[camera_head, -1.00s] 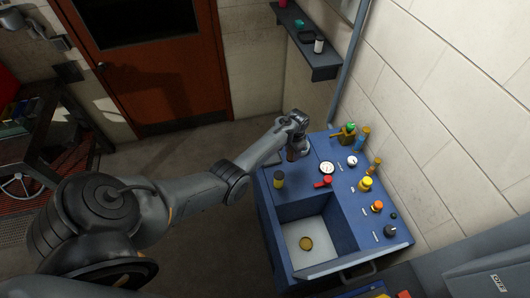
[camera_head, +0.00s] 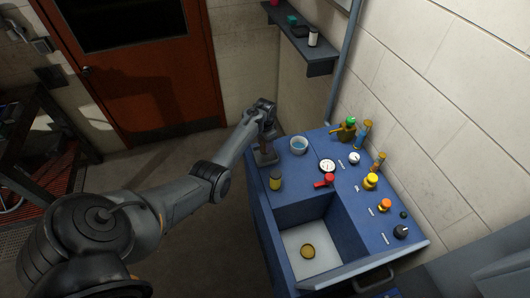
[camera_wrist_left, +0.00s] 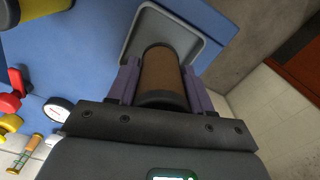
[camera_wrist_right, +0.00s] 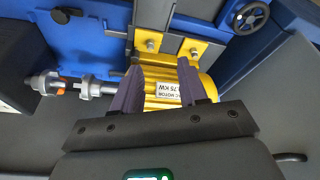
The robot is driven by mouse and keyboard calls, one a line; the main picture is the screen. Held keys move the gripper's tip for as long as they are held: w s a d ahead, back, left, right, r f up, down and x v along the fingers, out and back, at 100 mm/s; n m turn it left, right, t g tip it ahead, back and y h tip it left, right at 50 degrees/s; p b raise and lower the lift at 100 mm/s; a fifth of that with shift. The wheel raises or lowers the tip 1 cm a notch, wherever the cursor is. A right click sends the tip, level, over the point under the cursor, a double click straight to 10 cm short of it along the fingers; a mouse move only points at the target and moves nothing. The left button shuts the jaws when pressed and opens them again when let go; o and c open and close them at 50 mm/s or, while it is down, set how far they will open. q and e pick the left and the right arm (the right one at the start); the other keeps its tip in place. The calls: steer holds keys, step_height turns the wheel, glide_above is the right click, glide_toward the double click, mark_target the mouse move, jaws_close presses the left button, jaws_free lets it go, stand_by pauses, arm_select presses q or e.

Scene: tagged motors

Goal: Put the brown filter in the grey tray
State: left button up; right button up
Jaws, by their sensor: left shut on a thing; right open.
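The brown filter (camera_wrist_left: 161,75) is a brown cylinder with dark ends. My left gripper (camera_wrist_left: 162,85) is shut on its sides. In the head view my left gripper (camera_head: 265,130) holds the filter (camera_head: 266,144) upright at the far left corner of the blue bench. The grey tray (camera_head: 268,161) lies there, directly below the filter. In the left wrist view the tray (camera_wrist_left: 205,50) surrounds the filter's far end; I cannot tell whether they touch. My right gripper (camera_wrist_right: 165,92) is open, its fingers on either side of a yellow motor (camera_wrist_right: 180,80); it is outside the head view.
A gauge (camera_head: 327,166), a red valve (camera_head: 326,181) and bottles crowd the bench's right side.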

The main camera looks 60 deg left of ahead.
arm_select(q)
steer(key=shift+f+b, duration=2.05)
steer(key=shift+b, duration=0.25)
steer(key=shift+r, duration=0.1)
steer(key=o, duration=0.8)
